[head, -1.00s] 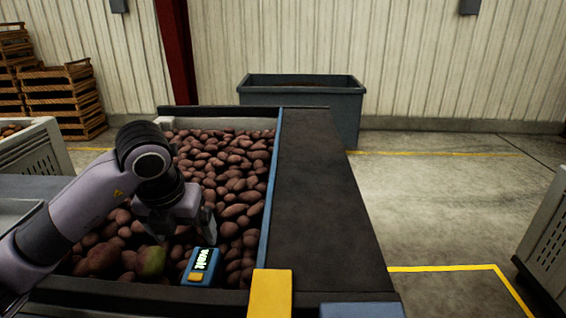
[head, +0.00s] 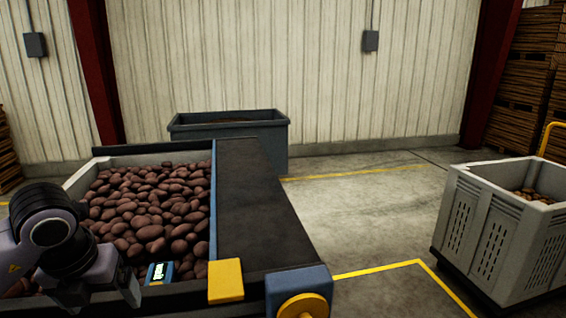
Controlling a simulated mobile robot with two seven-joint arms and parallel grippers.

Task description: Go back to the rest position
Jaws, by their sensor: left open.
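My left gripper (head: 128,288) is at the lower left of the head view, over the near edge of the potato bin (head: 80,184). Its fingers are mostly hidden behind its wrist housing; nothing shows held in it. Red-brown potatoes (head: 150,205) fill the bin. A small blue device with a lit display (head: 158,273) lies on the potatoes at the near side, just right of my left gripper. My right gripper is not in view.
A dark belt (head: 250,200) runs along the bin's right side, with a yellow block (head: 226,281) at its near end. A grey tub (head: 275,140) stands behind. A grey crate (head: 490,225) on a cart stands at right. The floor between is clear.

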